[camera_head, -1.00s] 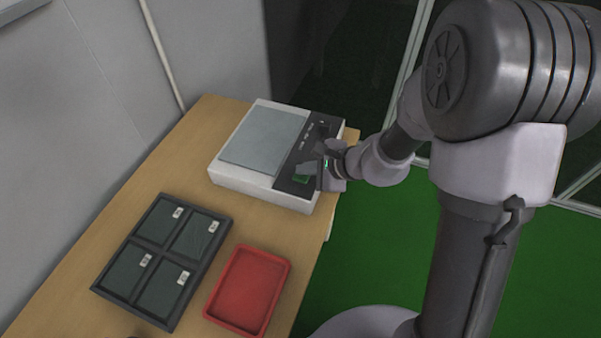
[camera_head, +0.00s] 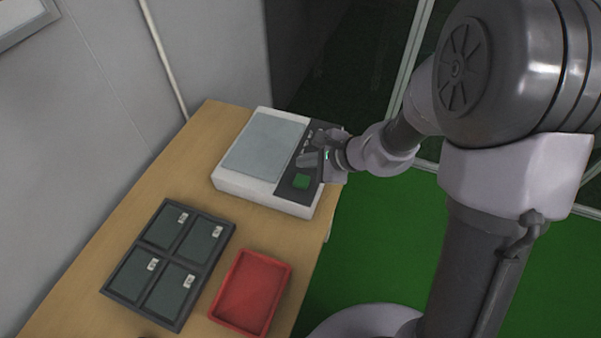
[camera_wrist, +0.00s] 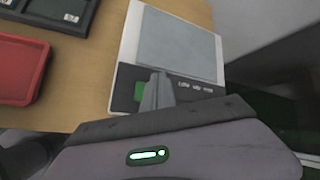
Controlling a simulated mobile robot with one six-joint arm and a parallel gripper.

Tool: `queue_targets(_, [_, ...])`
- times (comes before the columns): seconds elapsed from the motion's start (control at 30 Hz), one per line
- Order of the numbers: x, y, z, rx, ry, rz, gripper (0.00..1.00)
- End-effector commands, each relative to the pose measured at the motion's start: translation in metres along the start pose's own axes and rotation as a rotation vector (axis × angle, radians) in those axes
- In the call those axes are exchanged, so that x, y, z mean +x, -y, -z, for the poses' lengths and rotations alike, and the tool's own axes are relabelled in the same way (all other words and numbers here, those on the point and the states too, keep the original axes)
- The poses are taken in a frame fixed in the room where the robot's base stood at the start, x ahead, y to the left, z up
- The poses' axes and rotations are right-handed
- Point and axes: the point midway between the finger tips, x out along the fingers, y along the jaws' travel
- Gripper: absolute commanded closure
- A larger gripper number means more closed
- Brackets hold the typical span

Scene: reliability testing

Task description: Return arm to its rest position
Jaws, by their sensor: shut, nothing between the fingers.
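My gripper (camera_head: 312,158) is over the dark control panel of the white machine at the back of the table. Its fingers are shut with nothing between them, and they also show in the wrist view (camera_wrist: 158,88). The machine (camera_head: 247,187) has a grey flat top (camera_head: 264,143) and a green button (camera_head: 301,181), which lies in front of the fingers and is uncovered in the head view. In the wrist view the button (camera_wrist: 138,91) is just left of the fingers. Part of the panel is hidden behind the gripper.
A dark tray with several compartments (camera_head: 141,253) holds dark pieces with white labels. A red tray (camera_head: 283,290) lies beside it, empty. The wooden table (camera_head: 177,170) has bare room at its left. Green floor (camera_head: 390,240) lies to the right, with a glass partition behind.

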Motion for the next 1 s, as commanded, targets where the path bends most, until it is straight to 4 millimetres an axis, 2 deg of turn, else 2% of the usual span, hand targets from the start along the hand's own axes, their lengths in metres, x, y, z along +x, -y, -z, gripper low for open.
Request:
queue_targets(0.07, [-0.005, 0.004, -0.004, -0.001, 0.000, 0.000, 1.00])
queue_targets(0.47, [-0.004, 0.003, -0.003, 0.000, 0.000, -0.001, 1.00])
queue_targets(0.57, [-0.017, 0.006, -0.015, -0.053, 0.013, 0.000, 1.00])
queue_targets(0.67, [-0.066, 0.006, -0.057, -0.265, 0.046, -0.016, 1.00])
queue_targets(0.73, [-0.113, -0.008, -0.086, -0.476, 0.043, -0.049, 1.00])
queue_targets(0.8, [-0.158, -0.033, -0.100, -0.685, -0.001, -0.099, 1.00])
queue_targets(0.9, [-0.212, -0.068, -0.098, -0.930, -0.123, -0.174, 1.00])
queue_targets(1.0, [-0.249, -0.090, -0.083, -1.084, -0.258, -0.232, 1.00])
